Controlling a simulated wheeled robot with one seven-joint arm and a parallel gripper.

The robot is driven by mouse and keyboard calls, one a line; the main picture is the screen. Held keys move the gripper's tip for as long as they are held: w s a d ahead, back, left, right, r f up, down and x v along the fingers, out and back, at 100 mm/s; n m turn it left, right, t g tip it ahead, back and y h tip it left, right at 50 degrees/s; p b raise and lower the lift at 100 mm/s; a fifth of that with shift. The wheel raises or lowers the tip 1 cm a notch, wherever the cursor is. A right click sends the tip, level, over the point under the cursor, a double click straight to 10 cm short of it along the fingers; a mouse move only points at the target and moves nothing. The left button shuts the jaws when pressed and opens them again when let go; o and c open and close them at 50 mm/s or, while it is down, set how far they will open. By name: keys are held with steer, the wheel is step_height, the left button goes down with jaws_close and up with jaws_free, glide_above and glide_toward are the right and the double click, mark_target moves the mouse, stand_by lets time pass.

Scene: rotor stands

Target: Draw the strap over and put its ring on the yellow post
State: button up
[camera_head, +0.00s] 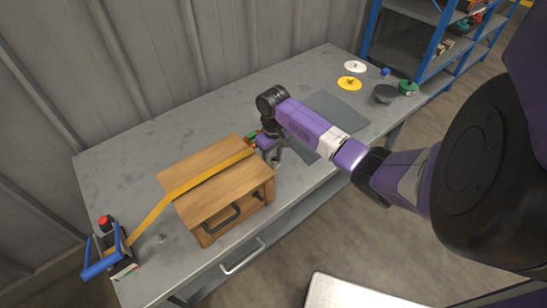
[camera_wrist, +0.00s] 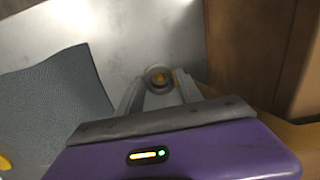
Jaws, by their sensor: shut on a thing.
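The yellow strap (camera_head: 175,193) runs from a blue-framed holder (camera_head: 108,258) at the left, up over the wooden box (camera_head: 215,206), to my gripper (camera_head: 277,153) beside the box's right end. In the wrist view, my gripper (camera_wrist: 158,88) is shut around a grey ring (camera_wrist: 150,75) with a yellowish centre. The strap (camera_wrist: 290,135) shows at the lower right. I cannot tell whether the yellow centre is the post's top inside the ring. In the head view, the ring and the post are hidden by my gripper.
The box has dark handles (camera_head: 222,217) on its front. A grey mat (camera_head: 335,108) lies right of my gripper. A white disc (camera_head: 355,67), a yellow disc (camera_head: 349,84), a dark bowl (camera_head: 386,94) and a green part (camera_head: 408,88) stand farther right. The back middle of the table is clear.

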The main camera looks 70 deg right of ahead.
steer(key=shift+f+b, duration=0.3)
steer(key=shift+f, duration=0.5)
steer(key=o, duration=1.8)
steer(key=shift+r, duration=0.15)
steer(key=shift+r+p, duration=4.35)
steer(key=shift+p, duration=0.25)
